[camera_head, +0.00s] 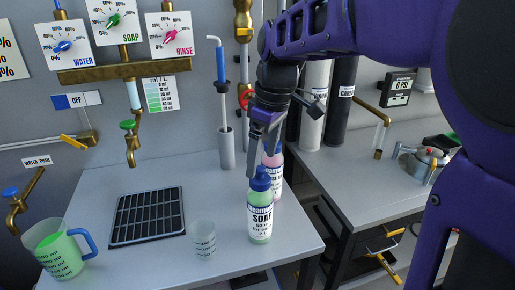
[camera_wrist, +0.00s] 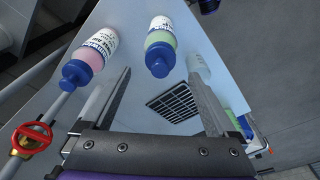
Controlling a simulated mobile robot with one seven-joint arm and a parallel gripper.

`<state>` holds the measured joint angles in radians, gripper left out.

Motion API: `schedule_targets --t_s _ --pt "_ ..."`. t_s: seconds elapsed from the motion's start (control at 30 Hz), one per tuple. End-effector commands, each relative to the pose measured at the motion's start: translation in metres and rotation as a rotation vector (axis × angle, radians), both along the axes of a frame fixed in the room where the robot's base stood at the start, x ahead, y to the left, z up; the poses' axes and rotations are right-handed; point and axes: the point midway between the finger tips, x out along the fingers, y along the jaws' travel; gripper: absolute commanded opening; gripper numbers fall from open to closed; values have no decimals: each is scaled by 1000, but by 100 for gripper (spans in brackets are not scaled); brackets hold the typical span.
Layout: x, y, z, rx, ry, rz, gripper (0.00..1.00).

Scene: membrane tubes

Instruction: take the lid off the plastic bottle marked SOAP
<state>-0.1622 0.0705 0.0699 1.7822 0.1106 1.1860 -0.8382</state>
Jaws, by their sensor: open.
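The SOAP bottle (camera_head: 261,218) stands upright near the right front of the table, with green liquid inside and a blue lid (camera_head: 260,179) on top. In the wrist view the SOAP bottle (camera_wrist: 161,38) and its lid (camera_wrist: 160,62) show ahead, roughly centred between the finger ends. My gripper (camera_head: 257,166) points down just above and behind the lid in the head view. The wrist view shows my gripper (camera_wrist: 160,75) with its fingers wide apart and nothing held. Whether the fingertips reach down beside the lid is hard to tell.
A pink bottle (camera_head: 276,173) with a blue lid (camera_wrist: 76,72) stands close behind the SOAP bottle. A clear measuring cup (camera_head: 204,240), a black rack (camera_head: 147,215) and a green-filled jug (camera_head: 60,255) are to the left. The table's right edge is near the bottles.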

Motion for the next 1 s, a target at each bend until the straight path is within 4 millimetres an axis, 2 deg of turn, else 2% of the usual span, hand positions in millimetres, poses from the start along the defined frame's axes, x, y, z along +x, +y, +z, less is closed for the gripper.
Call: schedule_targets --t_s 0.03,0.2,0.5,1.0 --pt "0 1 -11 -1 4 0 93" --pt "2 4 -32 0 2 0 93" --pt "2 5 -36 1 1 -1 93" --pt "2 5 -36 0 0 -1 5"
